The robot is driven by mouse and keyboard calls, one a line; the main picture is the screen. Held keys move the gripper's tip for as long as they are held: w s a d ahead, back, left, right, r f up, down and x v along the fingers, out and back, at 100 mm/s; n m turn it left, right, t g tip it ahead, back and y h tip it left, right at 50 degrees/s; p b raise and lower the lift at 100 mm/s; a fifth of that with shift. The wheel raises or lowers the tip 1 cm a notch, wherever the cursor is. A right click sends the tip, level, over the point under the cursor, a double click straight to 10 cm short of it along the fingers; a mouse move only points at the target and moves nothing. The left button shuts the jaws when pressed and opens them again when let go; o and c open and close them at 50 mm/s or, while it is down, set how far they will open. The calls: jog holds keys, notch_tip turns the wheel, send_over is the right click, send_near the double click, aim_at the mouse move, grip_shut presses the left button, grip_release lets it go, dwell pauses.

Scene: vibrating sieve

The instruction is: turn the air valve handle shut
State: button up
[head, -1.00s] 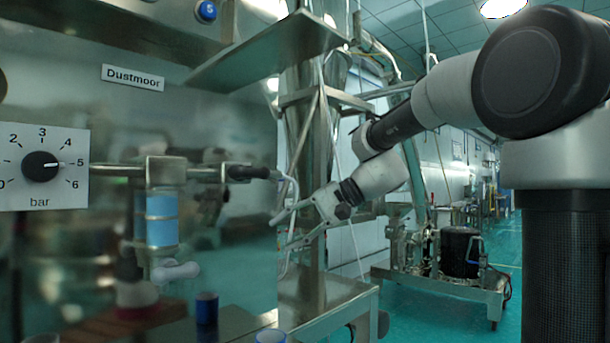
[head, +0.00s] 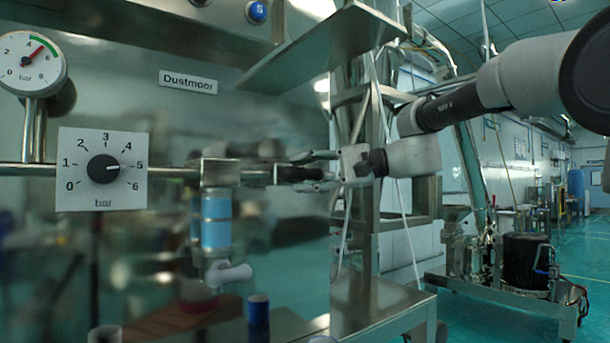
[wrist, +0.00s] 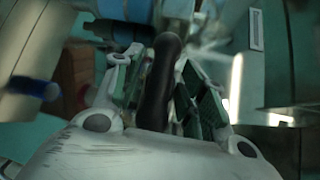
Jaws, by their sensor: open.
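The black air valve handle (head: 292,174) sticks out to the right from the end of the metal pipe in the head view, lying roughly level. My gripper (head: 318,172) comes from the right, with one finger above the handle's end and one below. In the wrist view the dark, rounded handle (wrist: 160,85) lies lengthwise between the fingers of my gripper (wrist: 160,75), which are open. The handle sits nearer the left finger's pad than the outer right side; I cannot tell whether either pad touches it.
A regulator dial (head: 103,169) and a round pressure gauge (head: 31,62) sit left on the pipe. A blue-banded filter bowl (head: 216,222) with a pale drain lever (head: 229,272) hangs below. A metal shelf (head: 310,45) juts out above. A blue cylinder (head: 258,318) stands lower down.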

jog(key=shift+a, duration=0.1)
jog(key=shift+c, duration=0.2)
grip_shut()
jog(key=shift+h, duration=0.3)
jog(key=n+h, duration=0.2)
jog(key=shift+a+r+t+h, duration=0.1)
jog(key=shift+t+h, duration=0.2)
jog(key=n+t+h, duration=0.1)
jog(key=n+h, duration=0.1)
jog(key=h, duration=0.1)
jog(key=shift+s+n, duration=0.1)
jog(key=shift+n, duration=0.2)
jog(key=n+t+h, duration=0.1)
jog(key=h, duration=0.2)
jog(key=shift+a+n+t+h, duration=0.1)
jog(key=shift+n+t+h, duration=0.2)
jog(key=shift+n+t, duration=0.1)
jog(key=n+t+h, duration=0.1)
jog(key=t+h, duration=0.1)
jog(key=shift+n+h, duration=0.3)
jog(key=shift+h, duration=0.1)
